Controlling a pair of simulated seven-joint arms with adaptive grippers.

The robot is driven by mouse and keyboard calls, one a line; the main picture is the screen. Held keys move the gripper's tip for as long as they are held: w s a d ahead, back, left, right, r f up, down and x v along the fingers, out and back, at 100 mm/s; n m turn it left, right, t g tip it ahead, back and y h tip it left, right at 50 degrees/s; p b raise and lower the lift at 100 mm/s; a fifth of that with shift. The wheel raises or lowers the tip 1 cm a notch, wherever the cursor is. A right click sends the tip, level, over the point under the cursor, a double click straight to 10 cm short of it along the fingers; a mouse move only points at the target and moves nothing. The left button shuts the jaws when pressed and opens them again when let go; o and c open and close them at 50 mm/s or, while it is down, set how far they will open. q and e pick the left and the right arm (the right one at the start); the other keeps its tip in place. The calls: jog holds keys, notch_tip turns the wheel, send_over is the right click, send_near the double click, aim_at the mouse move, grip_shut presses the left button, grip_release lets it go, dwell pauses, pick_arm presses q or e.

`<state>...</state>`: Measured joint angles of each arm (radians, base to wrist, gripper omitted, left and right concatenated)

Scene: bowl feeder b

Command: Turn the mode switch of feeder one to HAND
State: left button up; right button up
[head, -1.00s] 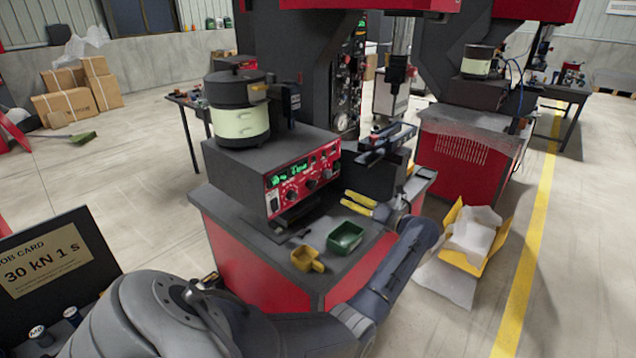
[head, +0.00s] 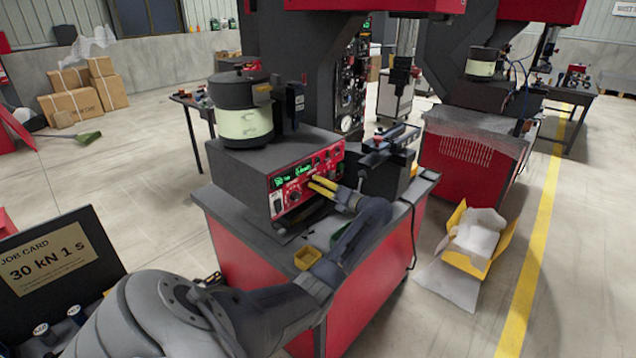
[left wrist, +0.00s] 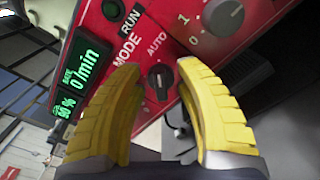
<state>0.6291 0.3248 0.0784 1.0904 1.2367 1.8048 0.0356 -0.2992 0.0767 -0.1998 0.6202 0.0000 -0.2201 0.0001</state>
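Feeder one's red control panel (head: 285,184), with green displays and several knobs, faces me under the bowl (head: 243,124). The mode switch (left wrist: 159,77) is a small black knob beside the words MODE and AUTO in the left wrist view. I see no HAND label there, and which way the knob points is hard to tell. My left gripper (head: 322,186) is at the panel, its yellow fingers toward the knobs. In the left wrist view, the left gripper (left wrist: 159,67) is open, one finger on each side of the switch, with gaps showing. My right gripper is out of view.
A larger grey knob (left wrist: 223,17) is close to the right fingertip. A RUN button (left wrist: 112,10) is above the switch. A job card (head: 45,258) stands at left.

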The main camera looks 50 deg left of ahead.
pick_arm(q)
jog(key=shift+a, duration=0.4)
grip_shut()
